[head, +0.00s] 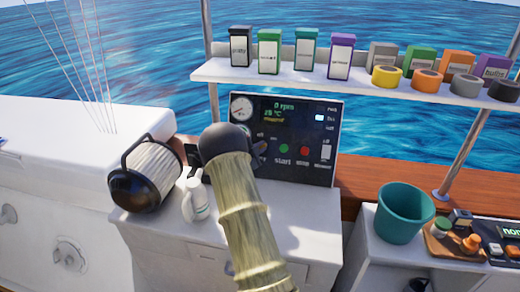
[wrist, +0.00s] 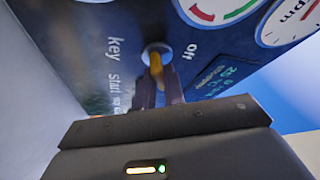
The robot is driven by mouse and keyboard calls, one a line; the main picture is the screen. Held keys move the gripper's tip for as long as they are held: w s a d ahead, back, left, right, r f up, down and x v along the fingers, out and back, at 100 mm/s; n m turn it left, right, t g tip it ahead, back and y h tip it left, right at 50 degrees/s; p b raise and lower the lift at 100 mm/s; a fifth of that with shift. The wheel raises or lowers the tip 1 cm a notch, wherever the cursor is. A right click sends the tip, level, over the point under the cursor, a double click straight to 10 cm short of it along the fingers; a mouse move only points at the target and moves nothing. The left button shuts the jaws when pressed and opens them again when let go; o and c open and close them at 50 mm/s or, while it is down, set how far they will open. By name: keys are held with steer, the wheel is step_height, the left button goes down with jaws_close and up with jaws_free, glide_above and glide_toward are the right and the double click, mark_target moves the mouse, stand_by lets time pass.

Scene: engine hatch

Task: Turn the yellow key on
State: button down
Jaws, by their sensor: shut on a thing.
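The yellow key (wrist: 156,66) sits in a round silver lock on the dark engine panel (wrist: 110,15). The word "off" is to its right in the wrist view and the word "key" to its left. My gripper (wrist: 160,88) is shut on the key, its dark fingers around the key's near end. The fingers hide part of the key. In the head view, the engine panel (head: 325,165) stands upright at the back of the white console, and my arm covers its lower left part. The gripper's hold on the key cannot be made out there.
The panel has a green start button (head: 283,148), a red button (head: 305,150) and a gauge (head: 241,108). A shelf (head: 300,78) with boxes and tape rolls is above.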

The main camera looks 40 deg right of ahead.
steer(key=c, duration=1.5)
jaws_free()
steer(key=b+v, duration=0.1)
steer(key=v, duration=0.6)
steer(key=shift+a, duration=0.3)
